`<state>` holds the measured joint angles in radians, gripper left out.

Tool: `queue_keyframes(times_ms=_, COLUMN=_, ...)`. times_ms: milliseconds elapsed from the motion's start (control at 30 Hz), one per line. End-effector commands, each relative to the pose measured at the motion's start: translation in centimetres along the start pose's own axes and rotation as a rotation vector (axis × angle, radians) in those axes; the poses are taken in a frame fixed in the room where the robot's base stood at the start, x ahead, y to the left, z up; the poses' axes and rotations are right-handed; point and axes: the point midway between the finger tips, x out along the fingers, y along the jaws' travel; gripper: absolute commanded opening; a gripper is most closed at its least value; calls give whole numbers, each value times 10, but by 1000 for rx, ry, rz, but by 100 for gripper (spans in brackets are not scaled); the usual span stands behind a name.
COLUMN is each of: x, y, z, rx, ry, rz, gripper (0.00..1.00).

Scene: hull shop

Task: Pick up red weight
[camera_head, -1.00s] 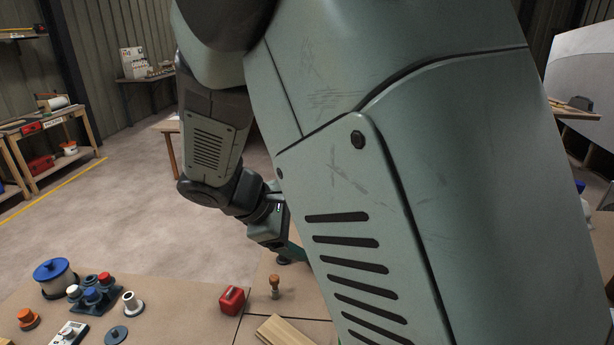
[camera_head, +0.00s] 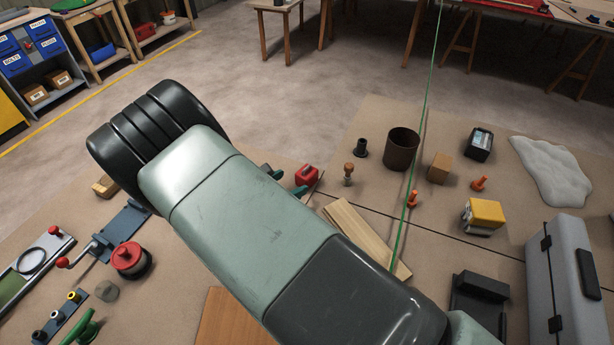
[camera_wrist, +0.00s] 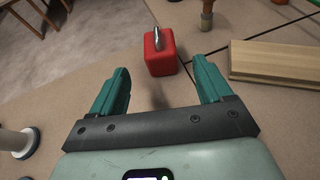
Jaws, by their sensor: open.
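The red weight (camera_wrist: 160,56) is a small red block with a metal handle on top. In the wrist view it stands on the tan surface just beyond my open gripper (camera_wrist: 162,82), roughly centred between the two green fingers and not touching them. In the head view the red weight (camera_head: 307,175) stands just beyond my gripper's green fingertips (camera_head: 284,181). My arm hides most of the gripper there. Nothing is between the fingers.
Wooden planks (camera_head: 362,235) lie to the right of the weight. A wooden-handled stamp-like tool (camera_head: 348,174) and a dark cylinder (camera_head: 401,150) stand farther right. A green line (camera_head: 417,140) crosses the head view. A white-flanged spool (camera_wrist: 18,141) is left of my gripper.

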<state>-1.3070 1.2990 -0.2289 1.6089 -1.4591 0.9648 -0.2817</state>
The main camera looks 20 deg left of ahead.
Motion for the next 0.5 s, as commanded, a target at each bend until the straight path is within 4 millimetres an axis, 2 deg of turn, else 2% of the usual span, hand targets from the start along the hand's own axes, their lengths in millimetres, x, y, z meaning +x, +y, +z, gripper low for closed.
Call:
queue_keyframes(times_ms=33, x=9, y=0, z=0, rx=2, ry=-1, rz=-2, gripper=79)
queue_keyframes(times_ms=267, x=34, y=-1, z=-3, rx=1, ry=0, rz=-3, gripper=79)
queue_keyframes(times_ms=500, x=68, y=-1, z=-8, rx=3, ry=0, rz=-2, gripper=79)
